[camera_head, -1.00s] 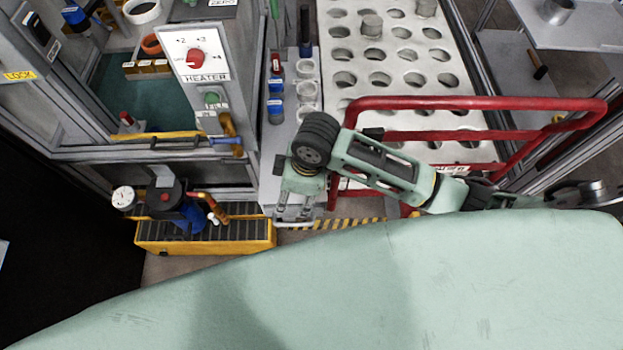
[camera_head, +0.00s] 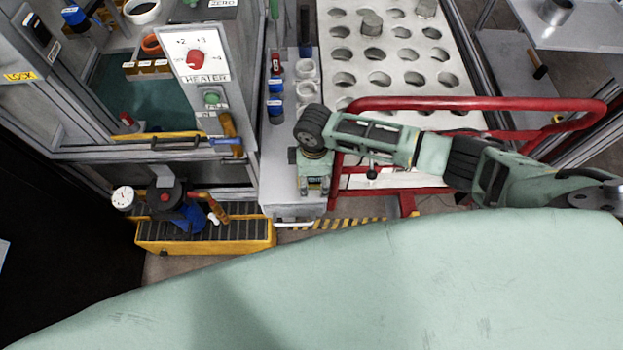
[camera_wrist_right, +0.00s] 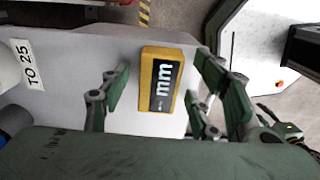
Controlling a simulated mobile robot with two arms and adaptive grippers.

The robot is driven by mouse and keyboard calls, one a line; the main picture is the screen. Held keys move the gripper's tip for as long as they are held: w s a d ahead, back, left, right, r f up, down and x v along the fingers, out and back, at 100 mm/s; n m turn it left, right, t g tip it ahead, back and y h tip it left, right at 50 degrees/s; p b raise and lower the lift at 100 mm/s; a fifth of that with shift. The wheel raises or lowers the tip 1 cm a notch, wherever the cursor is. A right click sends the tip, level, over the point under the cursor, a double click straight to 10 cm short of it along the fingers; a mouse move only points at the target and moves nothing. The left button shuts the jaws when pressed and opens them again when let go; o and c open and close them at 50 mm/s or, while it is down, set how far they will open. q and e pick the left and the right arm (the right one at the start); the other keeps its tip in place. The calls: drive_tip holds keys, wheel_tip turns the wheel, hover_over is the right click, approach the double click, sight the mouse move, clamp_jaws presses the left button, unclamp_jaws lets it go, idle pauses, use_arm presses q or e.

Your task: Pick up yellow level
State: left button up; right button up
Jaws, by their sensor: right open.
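The yellow level (camera_wrist_right: 161,79) is a small yellow block with a black face marked "mm". In the right wrist view it lies on a light grey shelf surface between my right gripper's spread fingers (camera_wrist_right: 163,84). There are visible gaps between the fingers and its sides. In the head view my right gripper (camera_head: 314,186) points down over the front end of the narrow grey shelf (camera_head: 281,165), and the level is hidden beneath it. My left gripper is out of view.
A red rail (camera_head: 450,103) and a white rack with holes (camera_head: 390,60) stand to the right. A heater cabinet (camera_head: 197,75) and a yellow-based pump (camera_head: 205,236) are on the left.

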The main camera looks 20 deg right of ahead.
drive_tip(key=shift+f, duration=0.2)
drive_tip(key=c, duration=1.3)
drive_tip(key=shift+c, duration=0.2)
drive_tip(key=shift+r, duration=0.15)
